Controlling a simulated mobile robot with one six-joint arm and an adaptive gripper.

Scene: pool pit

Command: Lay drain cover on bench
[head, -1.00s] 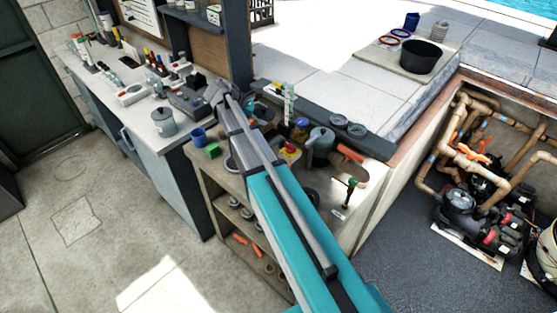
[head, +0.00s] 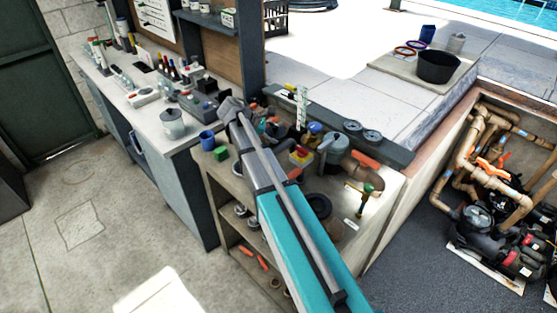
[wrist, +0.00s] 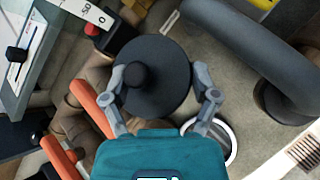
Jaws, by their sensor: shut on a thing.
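In the wrist view a dark round disc with a raised knob, which looks like the drain cover (wrist: 172,85), sits between the two fingers of my gripper (wrist: 162,76). The fingers are shut on its opposite edges. In the head view my arm hides the gripper, and I cannot make out the held disc for certain. A long workbench (head: 160,113) with a pale top stands at the left. A lower open-shelved bench (head: 237,187) lies under my arm.
Near my gripper are a pipe with an orange handle (head: 367,160), a red and yellow switch box (head: 300,156) and gauges (head: 372,136). A green block (head: 220,153) and blue cup (head: 207,140) stand at the low bench's left end. A pump pit (head: 480,215) lies right.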

